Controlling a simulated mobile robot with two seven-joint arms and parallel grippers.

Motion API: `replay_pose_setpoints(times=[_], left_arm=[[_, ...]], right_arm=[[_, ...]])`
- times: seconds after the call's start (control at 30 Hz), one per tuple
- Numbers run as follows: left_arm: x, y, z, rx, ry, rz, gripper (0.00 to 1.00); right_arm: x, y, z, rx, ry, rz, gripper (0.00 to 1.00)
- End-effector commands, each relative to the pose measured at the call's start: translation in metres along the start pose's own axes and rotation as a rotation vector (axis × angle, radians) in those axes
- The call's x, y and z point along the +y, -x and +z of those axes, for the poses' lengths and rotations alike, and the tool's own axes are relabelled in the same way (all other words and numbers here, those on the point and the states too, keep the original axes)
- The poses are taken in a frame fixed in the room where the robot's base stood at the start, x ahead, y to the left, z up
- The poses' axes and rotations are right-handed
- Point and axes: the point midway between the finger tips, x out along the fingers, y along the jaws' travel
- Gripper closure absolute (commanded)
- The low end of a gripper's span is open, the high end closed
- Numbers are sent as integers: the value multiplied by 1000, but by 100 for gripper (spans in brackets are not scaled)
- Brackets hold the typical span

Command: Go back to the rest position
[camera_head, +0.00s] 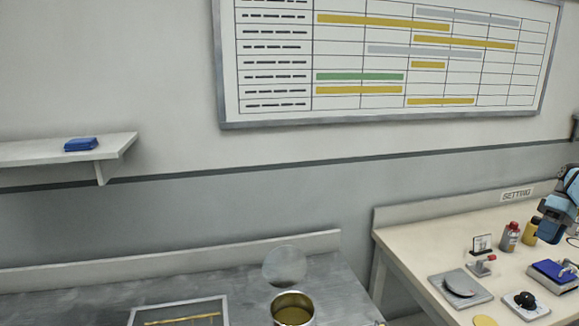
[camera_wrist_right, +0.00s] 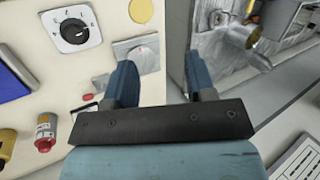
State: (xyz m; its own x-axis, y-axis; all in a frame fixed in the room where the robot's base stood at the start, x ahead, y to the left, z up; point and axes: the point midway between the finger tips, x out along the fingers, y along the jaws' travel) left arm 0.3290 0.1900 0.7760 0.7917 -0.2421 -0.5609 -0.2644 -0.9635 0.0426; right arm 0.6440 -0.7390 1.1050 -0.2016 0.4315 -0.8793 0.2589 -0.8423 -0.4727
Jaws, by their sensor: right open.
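My right gripper (camera_head: 550,228) shows at the right edge of the head view, over the cream bench (camera_head: 410,245). Its blue arm comes in from the right. In the right wrist view its two blue fingers (camera_wrist_right: 163,78) stand apart with nothing between them. The gap between the fingers lies over the edge region of the cream bench, with the grey metal bench beyond to the right. My left gripper is not in the head view.
The cream bench holds a red bottle (camera_head: 508,237), a yellow bottle (camera_head: 530,232), a grey plate with a disc (camera_head: 460,284), a black-knobbed dial (camera_head: 525,301) and a blue device (camera_head: 553,274). The metal bench (camera_head: 240,276) holds a metal pot (camera_head: 293,308) and a tray (camera_head: 222,305).

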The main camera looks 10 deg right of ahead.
Motion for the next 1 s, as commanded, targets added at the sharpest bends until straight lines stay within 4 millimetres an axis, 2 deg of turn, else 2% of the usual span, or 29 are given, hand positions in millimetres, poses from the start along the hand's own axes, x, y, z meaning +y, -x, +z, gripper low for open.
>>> replay_pose_setpoints(times=[0.03,0.1,0.3,0.33,0.4,0.67,0.77,0.9,1.0], left_arm=[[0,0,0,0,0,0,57],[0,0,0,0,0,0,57],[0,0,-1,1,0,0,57],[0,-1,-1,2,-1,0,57],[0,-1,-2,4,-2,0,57],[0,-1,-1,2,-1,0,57],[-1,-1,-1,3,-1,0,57],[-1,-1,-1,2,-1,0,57],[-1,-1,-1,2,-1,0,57]], right_arm=[[13,10,23,15,-32,6,50],[26,20,48,30,-68,12,50],[55,45,118,72,-162,28,50],[59,45,124,71,-171,35,50],[67,25,112,32,-176,98,50],[102,-36,98,-65,-202,338,50],[116,-68,93,-101,-191,457,50],[132,-122,86,-133,-141,646,50],[137,-162,82,-132,-79,770,50]])
